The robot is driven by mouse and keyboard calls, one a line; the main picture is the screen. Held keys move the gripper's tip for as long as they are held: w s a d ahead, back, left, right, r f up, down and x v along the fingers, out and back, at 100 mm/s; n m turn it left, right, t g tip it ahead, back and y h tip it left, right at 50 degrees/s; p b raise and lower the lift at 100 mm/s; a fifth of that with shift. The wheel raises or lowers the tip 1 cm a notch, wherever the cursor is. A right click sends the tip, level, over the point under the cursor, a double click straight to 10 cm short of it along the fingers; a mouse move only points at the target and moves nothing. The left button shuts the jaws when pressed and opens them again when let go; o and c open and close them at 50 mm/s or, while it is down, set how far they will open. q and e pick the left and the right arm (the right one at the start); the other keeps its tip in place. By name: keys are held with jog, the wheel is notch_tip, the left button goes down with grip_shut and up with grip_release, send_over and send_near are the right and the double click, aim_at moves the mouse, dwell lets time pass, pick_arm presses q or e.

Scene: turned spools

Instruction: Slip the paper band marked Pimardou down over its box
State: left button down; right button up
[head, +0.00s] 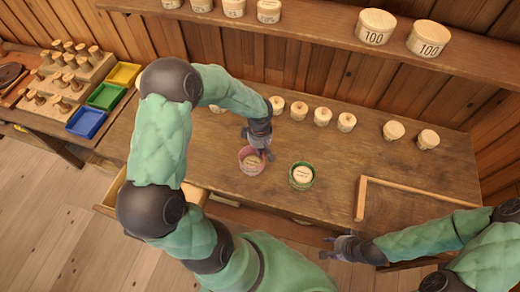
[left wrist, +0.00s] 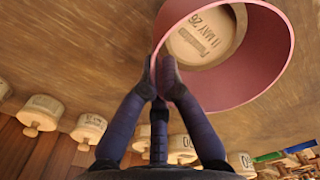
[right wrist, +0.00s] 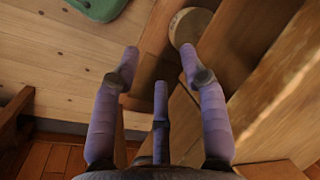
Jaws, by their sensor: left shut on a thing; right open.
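A pink paper band (head: 242,156) is pinched at its rim by my left gripper (head: 260,151) over the table. The left wrist view shows the band's inner wall (left wrist: 268,55) and my left fingertips (left wrist: 160,82) shut on its edge. The box top also shows within the band in the head view (head: 253,161). I cannot tell how far down the band sits around it. My right gripper (head: 343,248) is open and empty near the table's front edge.
A green band with a pale box inside (head: 302,176) stands to the right. Several small knobbed round boxes (head: 322,116) line the back. A wooden corner strip (head: 410,190) lies at the right. Yellow, green and blue trays (head: 87,122) are at the left.

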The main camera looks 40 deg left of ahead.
pick_arm(q)
jog(key=shift+f+b, duration=0.8)
jog(key=shift+b, duration=0.45)
dwell(0.8)
dwell(0.4)
jog(key=c, duration=1)
grip_release()
jog(key=shift+r+p, duration=0.35)
jog(key=shift+r, duration=0.45)
notch_tip(320, 180, up, 7)
jog(key=p, duration=0.3)
jog(key=shift+p, duration=0.4)
dwell(0.5)
jog(key=shift+s+f, duration=0.1)
dwell(1.0)
